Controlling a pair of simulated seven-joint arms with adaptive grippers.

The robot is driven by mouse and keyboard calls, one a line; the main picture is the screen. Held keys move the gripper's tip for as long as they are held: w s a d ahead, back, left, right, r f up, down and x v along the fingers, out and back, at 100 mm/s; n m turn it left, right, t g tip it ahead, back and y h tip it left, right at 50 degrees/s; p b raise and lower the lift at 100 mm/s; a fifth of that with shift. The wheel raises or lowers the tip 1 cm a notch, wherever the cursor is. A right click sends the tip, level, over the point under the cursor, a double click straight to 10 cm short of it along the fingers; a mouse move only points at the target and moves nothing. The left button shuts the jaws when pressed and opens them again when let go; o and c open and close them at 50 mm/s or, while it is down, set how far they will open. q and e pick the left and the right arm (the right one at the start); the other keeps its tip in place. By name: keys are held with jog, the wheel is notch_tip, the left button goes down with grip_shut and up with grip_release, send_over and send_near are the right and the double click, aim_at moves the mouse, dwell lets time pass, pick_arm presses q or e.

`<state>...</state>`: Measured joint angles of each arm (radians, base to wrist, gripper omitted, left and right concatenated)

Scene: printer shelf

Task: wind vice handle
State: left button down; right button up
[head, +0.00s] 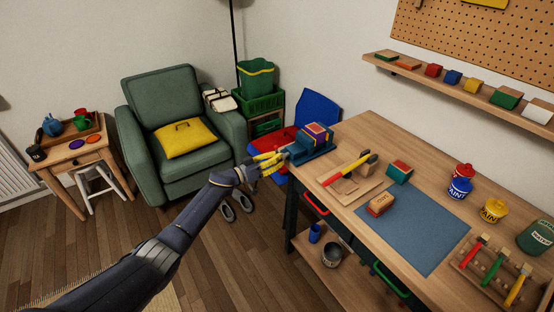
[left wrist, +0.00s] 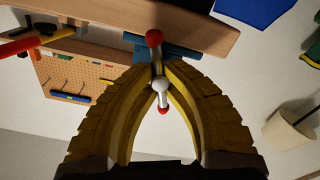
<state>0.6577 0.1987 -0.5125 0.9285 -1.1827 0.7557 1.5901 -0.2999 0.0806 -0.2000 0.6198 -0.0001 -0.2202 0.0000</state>
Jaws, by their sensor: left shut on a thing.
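The blue vice (head: 318,151) is at the left end of the workbench, with a striped, colourful block (head: 314,134) in its jaws. Its handle (left wrist: 161,86) is a silver bar with red ball ends, seen in the left wrist view with one red ball up and one down. My left gripper (left wrist: 158,68) has its yellow fingers closed around the handle, one on each side. In the head view the left gripper (head: 272,160) is at the vice's left side, and its fingers hide most of the handle. My right gripper is not in view.
On the workbench (head: 345,135) are a hammer (head: 350,170) on a wooden board, several blocks, a blue mat (head: 415,230), paint pots and a tool rack.

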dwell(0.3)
pick_arm(q)
jog(key=c, duration=1.5)
grip_release()
jog(key=shift+o, duration=0.2)
jog(key=shift+a, duration=0.1)
jog(key=v, duration=1.1)
jog(key=shift+s+a, duration=0.3)
